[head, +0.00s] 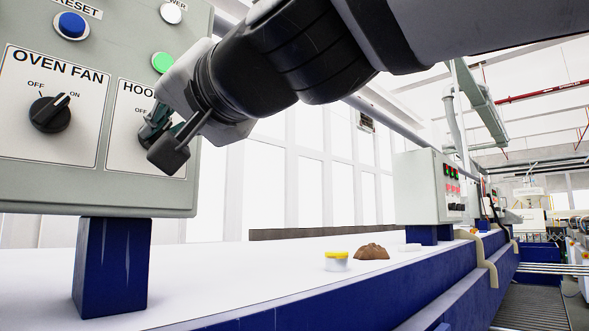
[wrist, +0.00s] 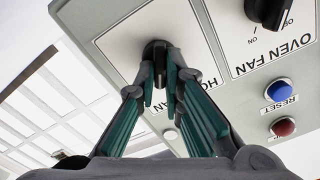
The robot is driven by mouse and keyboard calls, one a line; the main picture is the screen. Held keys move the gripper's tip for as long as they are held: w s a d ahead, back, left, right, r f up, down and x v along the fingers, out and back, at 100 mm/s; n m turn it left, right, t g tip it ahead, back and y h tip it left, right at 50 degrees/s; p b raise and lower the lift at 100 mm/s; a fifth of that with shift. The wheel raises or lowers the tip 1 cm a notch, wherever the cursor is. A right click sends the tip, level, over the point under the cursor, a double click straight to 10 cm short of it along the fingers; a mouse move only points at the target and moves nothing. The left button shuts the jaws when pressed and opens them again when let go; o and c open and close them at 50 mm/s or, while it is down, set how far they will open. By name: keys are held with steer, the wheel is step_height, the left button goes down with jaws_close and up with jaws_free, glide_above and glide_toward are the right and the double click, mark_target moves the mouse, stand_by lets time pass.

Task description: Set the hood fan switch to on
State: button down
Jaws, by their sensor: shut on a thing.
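The hood fan switch (wrist: 154,50) is a black rotary knob on a white plate (head: 122,145) of the grey control panel (head: 40,190). The plate's label is partly covered in both views. My gripper (head: 160,146) reaches the plate from the right in the head view and hides most of the knob there. In the wrist view my gripper (wrist: 159,76) has its two green-padded fingers closed on the sides of the knob. I cannot tell whether the knob points to off or on.
Left of it is the oven fan knob (head: 50,114), pointing toward ON. Above are a blue reset button (head: 72,25) and a lit green button (head: 163,62). A yellow-lidded jar (head: 336,262) and a brown lump (head: 371,253) lie on the white surface (head: 230,285) below.

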steer(key=shift+f, duration=0.1)
steer(key=c, duration=1.7)
jaws_free()
steer(key=shift+s+d, duration=0.1)
steer(key=v, duration=1.1)
steer(key=shift+s+d, duration=0.25)
